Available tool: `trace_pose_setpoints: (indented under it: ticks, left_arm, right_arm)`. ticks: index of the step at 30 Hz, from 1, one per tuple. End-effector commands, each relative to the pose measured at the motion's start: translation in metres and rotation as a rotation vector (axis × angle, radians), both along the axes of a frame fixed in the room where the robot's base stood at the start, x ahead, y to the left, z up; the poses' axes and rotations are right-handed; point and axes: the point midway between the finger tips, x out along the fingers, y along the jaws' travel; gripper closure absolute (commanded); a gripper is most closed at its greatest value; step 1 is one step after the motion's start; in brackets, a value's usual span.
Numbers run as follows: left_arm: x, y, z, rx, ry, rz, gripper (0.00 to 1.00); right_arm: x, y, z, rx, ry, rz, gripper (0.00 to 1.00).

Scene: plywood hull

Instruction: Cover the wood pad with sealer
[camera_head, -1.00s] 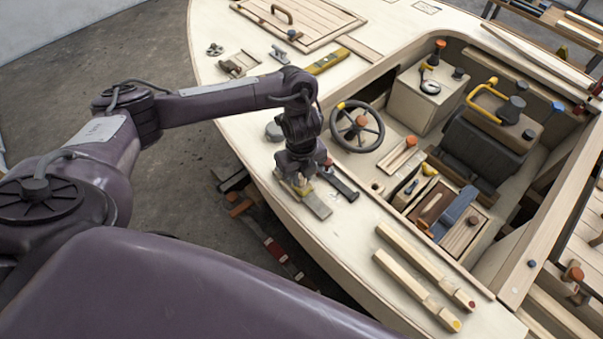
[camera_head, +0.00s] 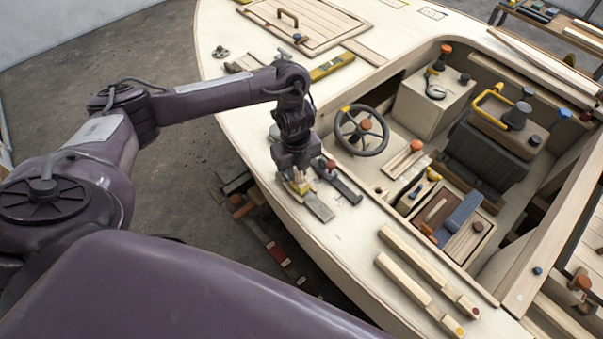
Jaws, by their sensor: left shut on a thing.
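My left gripper (camera_head: 297,181) is low over the pale side deck of the boat hull, fingers pointing down. It is shut on a small yellowish thing (camera_head: 300,188), mostly hidden by the fingers; I cannot tell if it is a brush. A flat grey-brown strip (camera_head: 319,207), which looks like the wood pad, lies on the deck just right of and below the fingertips. Its upper end is close to the held thing; I cannot tell if they touch. How much sealer is on it is too small to tell. My right gripper is not in view.
A dark clamp-like tool with a reddish knob (camera_head: 331,165) lies close right of the gripper. A steering wheel (camera_head: 361,129) stands beyond it at the cockpit. Two wooden bars (camera_head: 405,280) lie farther along the deck. The deck's outer edge drops off to the left.

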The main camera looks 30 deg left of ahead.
Motion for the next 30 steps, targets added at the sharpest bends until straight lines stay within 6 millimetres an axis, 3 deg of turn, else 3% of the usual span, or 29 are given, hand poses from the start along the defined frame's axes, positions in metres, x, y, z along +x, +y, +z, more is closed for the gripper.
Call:
trace_pose_setpoints:
  ticks: [1, 5, 18, 30]
  left_arm:
    - [0.001, 0.009, -0.001, 0.019, -0.002, 0.012, 1.0]
    - [0.0, 0.007, -0.001, 0.021, -0.001, 0.012, 1.0]
    - [-0.015, -0.03, -0.001, 0.014, 0.009, 0.004, 1.0]
    - [-0.018, -0.034, 0.0, 0.011, 0.012, 0.002, 1.0]
  right_arm:
    - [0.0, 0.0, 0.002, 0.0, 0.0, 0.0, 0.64]
    - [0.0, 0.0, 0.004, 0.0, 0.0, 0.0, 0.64]
    - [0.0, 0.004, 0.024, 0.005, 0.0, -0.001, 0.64]
    - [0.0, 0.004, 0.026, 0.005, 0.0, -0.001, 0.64]
